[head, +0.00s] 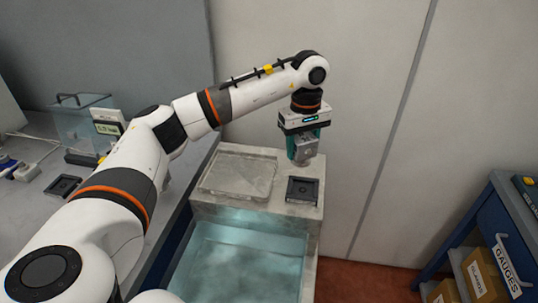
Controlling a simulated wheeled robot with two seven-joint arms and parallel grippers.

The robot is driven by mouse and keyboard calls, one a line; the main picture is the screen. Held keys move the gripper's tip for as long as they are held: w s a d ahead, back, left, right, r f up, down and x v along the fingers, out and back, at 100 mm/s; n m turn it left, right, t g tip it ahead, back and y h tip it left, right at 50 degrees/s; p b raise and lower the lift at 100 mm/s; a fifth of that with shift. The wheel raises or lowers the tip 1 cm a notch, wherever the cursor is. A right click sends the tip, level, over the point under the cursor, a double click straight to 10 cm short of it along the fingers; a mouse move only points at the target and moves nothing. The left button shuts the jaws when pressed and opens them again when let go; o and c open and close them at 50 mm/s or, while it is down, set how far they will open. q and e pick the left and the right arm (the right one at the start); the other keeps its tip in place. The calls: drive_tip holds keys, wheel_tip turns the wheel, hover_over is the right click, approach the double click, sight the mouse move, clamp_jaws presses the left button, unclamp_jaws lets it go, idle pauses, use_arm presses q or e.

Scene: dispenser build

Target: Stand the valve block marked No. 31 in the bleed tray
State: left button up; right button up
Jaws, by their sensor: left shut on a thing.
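My left gripper (304,135) hangs fingers down at the end of the outstretched left arm, its teal fingers shut on a grey metal block (306,147). The block is held above the back of a pale stone-like ledge. No number can be read on it from here. A black square tray-like holder (303,189) lies on the ledge just below and in front of the block, apart from it, and looks empty. A wide shallow recess (240,173) is to its left on the same ledge. No label shows which is the bleed tray. My right gripper is not in view.
A basin of water (245,260) is in front of the ledge. On the grey bench at left are another black square holder (64,187), a clear container (82,118) and a small display (109,120). A blue shelf unit (500,222) with boxes stands right.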

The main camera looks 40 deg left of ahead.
use_arm(q)
drive_tip(key=s+a+m, duration=0.3)
drive_tip(key=a+m, duration=0.3)
drive_tip(key=a, duration=0.4)
drive_tip(key=shift+m, duration=0.3)
drive_tip(key=f+p, duration=0.1)
drive_tip(key=f, duration=0.1)
drive_tip(key=a+f+p, duration=0.1)
drive_tip(key=f, duration=0.2)
drive_tip(key=shift+f+p, duration=0.9)
drive_tip(key=shift+f, duration=1.55)
drive_tip(key=shift+f, duration=0.1)
drive_tip(key=o, duration=1.1)
drive_tip(key=shift+f+b, duration=0.15)
drive_tip(key=shift+b, duration=0.15)
drive_tip(key=shift+c, duration=0.2)
drive_tip(key=o, duration=0.5)
drive_tip(key=shift+c, duration=0.2)
